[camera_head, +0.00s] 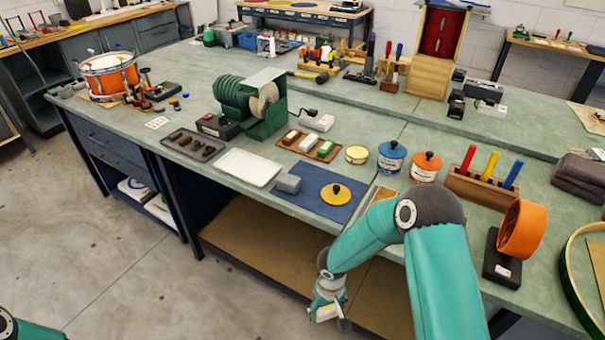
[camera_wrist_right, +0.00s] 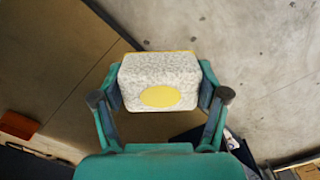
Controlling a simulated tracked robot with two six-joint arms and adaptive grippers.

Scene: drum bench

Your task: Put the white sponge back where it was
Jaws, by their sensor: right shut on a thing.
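My right gripper (camera_head: 329,308) hangs low in front of the bench, beside its lower shelf, in the head view. In the right wrist view the gripper (camera_wrist_right: 160,88) is shut on the white sponge (camera_wrist_right: 160,73), a speckled whitish block with a yellow oval on its face and a thin yellow edge. The fingers press its left and right sides, and it is clear of any surface. In the head view the sponge is mostly hidden by the gripper. Only a piece of my left arm shows at the lower left corner; its gripper is out of view.
On the bench, a blue mat (camera_head: 315,208) carries a grey block (camera_head: 288,183) and a yellow knobbed disc (camera_head: 336,194). A white tray (camera_head: 247,167) and a wooden holder with several blocks (camera_head: 309,145) are nearby. Cans (camera_head: 391,157) and an orange wheel (camera_head: 522,229) stand to the right.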

